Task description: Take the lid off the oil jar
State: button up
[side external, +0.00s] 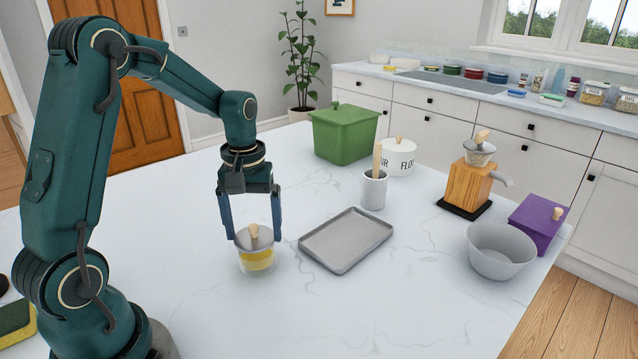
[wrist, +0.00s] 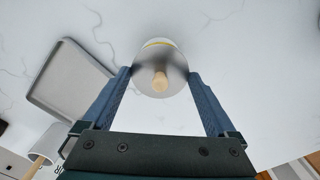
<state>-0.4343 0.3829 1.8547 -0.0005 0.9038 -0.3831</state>
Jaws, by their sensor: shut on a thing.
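The oil jar (side external: 257,262) is a small clear jar with yellow contents, standing upright on the white marble table. Its lid (side external: 247,243) is a grey disc with a wooden knob, at the jar's mouth. I cannot tell whether there is a gap under it. My gripper (side external: 254,238) points down with its blue fingers on opposite sides of the lid, shut on its rim. In the wrist view, my gripper (wrist: 159,73) has its fingertips against both edges of the lid (wrist: 174,78). The lid hides most of the jar (wrist: 157,43) there.
A grey tray (side external: 347,241) lies just right of the jar. Behind it stand a utensil pot (side external: 373,191), a flour canister (side external: 402,160) and a green bin (side external: 344,136). A wooden grinder (side external: 466,188), grey bowl (side external: 500,252) and purple box (side external: 540,220) stand right. The front table is clear.

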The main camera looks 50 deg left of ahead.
jog(key=shift+r, duration=0.9)
jog(key=s+a+r, duration=0.6)
jog(key=s+a, duration=0.1)
jog(key=s, duration=0.1)
jog(key=m, duration=1.8)
send_over(289, 306)
notch_tip(289, 306, down, 9)
jog(key=shift+s+f, duration=0.1)
jog(key=shift+f, duration=2.1)
